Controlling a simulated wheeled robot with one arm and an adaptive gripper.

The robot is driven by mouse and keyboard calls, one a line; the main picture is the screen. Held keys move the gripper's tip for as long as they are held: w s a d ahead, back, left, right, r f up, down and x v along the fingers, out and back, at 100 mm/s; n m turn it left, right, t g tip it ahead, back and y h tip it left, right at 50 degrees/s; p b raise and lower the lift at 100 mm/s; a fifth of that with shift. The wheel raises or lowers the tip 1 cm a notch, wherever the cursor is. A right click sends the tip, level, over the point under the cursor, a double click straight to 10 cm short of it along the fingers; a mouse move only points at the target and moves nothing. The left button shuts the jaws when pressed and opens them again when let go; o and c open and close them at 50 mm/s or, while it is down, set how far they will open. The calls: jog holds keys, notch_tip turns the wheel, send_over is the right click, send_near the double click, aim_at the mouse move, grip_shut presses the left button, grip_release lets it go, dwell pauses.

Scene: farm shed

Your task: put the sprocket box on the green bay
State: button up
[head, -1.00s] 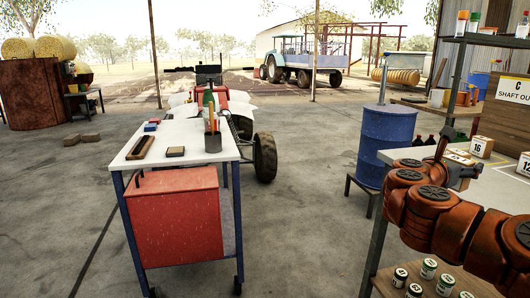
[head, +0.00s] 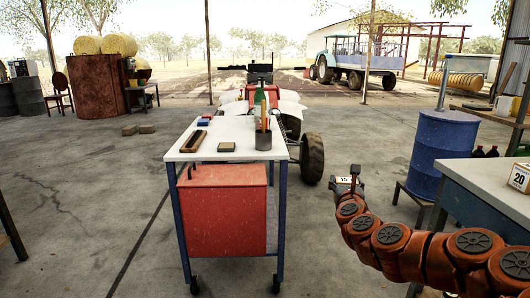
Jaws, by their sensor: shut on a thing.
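My gripper (head: 349,186) is shut on a small box (head: 342,181) with a pale label that seems to read 15. It holds the box in the air, left of the grey-topped table and right of the white-topped cart. The fingers are small here and partly hidden by the wrist. No word on the box can be read, so I cannot tell whether it is the sprocket box. I see no green bay in this view.
A grey-topped table (head: 486,172) at the right bears a box marked 20 (head: 519,177). A blue drum (head: 440,147) stands behind it. The white-topped cart (head: 224,133) with a red cabinet (head: 222,212) stands in the middle. The floor at the left is mostly clear.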

jog(key=a+f+n+y, duration=0.2)
jog(key=a+f+y, duration=0.1)
jog(key=a, duration=0.4)
notch_tip(320, 180, up, 31)
jog(key=p, duration=3.1)
jog(key=shift+w+f+p, duration=0.2)
jog(key=shift+w+p, duration=0.1)
jog(key=shift+w, duration=0.1)
jog(key=shift+d, duration=0.1)
